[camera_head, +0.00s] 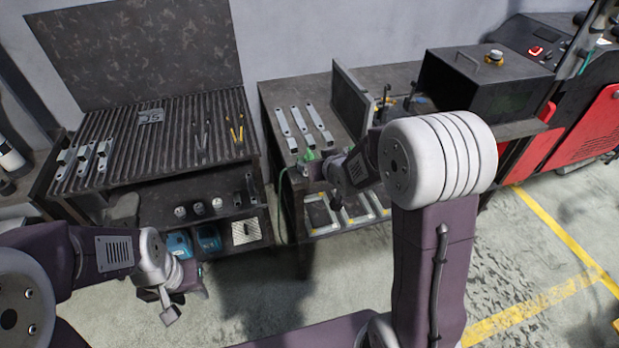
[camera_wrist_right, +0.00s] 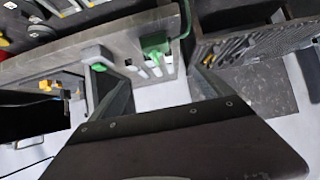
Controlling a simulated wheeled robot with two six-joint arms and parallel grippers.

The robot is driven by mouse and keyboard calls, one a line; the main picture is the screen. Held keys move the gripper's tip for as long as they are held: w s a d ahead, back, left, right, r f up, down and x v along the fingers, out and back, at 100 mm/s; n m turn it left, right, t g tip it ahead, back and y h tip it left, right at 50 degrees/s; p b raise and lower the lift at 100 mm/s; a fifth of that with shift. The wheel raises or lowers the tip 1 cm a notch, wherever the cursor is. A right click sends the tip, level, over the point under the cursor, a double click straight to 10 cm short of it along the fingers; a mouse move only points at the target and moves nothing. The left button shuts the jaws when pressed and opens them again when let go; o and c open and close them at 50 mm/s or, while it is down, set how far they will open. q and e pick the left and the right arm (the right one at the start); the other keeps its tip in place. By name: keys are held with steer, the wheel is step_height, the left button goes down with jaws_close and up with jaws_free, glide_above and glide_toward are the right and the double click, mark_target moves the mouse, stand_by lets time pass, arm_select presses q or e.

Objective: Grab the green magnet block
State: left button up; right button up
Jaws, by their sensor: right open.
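The green magnet block (camera_head: 308,155) is at the front of the middle workbench in the head view, partly hidden by my right gripper (camera_head: 312,168). In the right wrist view the green block (camera_wrist_right: 154,44) lies near the bench edge, between and beyond the fingers of my right gripper (camera_wrist_right: 152,65). Those fingers are spread apart, with nothing clearly held. A smaller green patch shows beside the left finger; I cannot tell what it belongs to. My left gripper (camera_head: 170,306) hangs low over the floor, away from the benches; its finger opening is unclear.
A green cable (camera_head: 283,205) hangs at the bench's front left. Metal brackets (camera_head: 305,128) lie behind the block, with an upright dark plate (camera_head: 352,100) to their right. The slatted table (camera_head: 170,140) at left holds brackets and pliers. A dark box (camera_head: 485,78) stands farther right.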

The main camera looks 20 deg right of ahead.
mark_target(308, 158)
steer(key=w+f+t+b, duration=0.1)
steer(key=w+f+b, duration=0.1)
steer(key=w+f, duration=0.2)
steer(key=w+f+b, duration=0.3)
steer(key=w+f, duration=0.1)
steer(key=w, duration=0.2)
steer(key=w+f+t+b, duration=0.1)
steer(key=w+f+b, duration=0.2)
steer(key=w+f, duration=0.1)
steer(key=shift+w+d+f+t, duration=0.15)
steer(key=shift+w+f+t, duration=0.15)
steer(key=shift+w+f, duration=0.1)
steer(key=shift+s+r, duration=0.1)
steer(key=shift+c, duration=0.3)
steer(key=c, duration=0.5)
jaws_close()
steer(key=shift+r, duration=0.1)
